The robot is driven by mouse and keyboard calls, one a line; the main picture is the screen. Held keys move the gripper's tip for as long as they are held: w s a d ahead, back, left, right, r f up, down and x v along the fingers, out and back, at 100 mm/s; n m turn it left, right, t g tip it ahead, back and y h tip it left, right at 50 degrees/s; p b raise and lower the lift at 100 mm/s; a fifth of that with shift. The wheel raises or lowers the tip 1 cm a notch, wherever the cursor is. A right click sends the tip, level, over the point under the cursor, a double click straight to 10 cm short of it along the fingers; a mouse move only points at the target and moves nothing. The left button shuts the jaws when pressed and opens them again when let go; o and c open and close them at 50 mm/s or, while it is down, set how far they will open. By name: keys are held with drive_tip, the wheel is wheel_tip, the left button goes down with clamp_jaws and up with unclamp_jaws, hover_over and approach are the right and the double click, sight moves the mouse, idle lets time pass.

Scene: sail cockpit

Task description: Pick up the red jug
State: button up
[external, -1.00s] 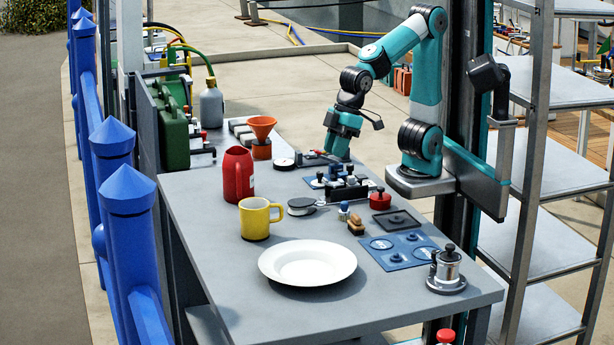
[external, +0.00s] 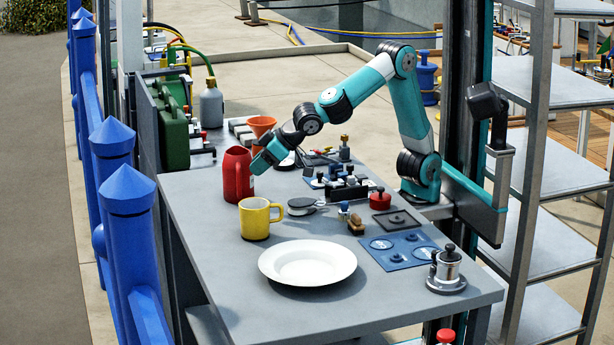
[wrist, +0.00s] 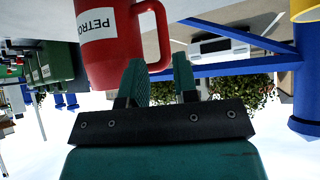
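The red jug (external: 238,177) stands upright on the left side of the grey table. In the wrist view the red jug (wrist: 110,48) appears upside down, with a white label starting "PETRO" and a handle on its right. My gripper (external: 257,166) is beside the jug's right side, tilted downward. In the wrist view my gripper (wrist: 159,66) has its two teal fingers apart. The jug's handle reaches toward the gap between the fingertips. I cannot tell whether the fingers touch the jug.
A yellow mug (external: 255,220) stands in front of the jug, and an orange funnel (external: 262,125) is behind my gripper. A white plate (external: 307,263) lies farther forward. Several small fittings and a red round part (external: 380,199) are to the right. The front left of the table is clear.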

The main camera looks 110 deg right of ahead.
sight(240, 192)
drive_tip(key=x, duration=0.7)
drive_tip(key=shift+w+a+f+b, duration=0.1)
drive_tip(key=shift+w+f+b, duration=0.1)
drive_tip(key=shift+w+b, duration=0.1)
drive_tip(key=shift+c, duration=0.3)
clamp_jaws()
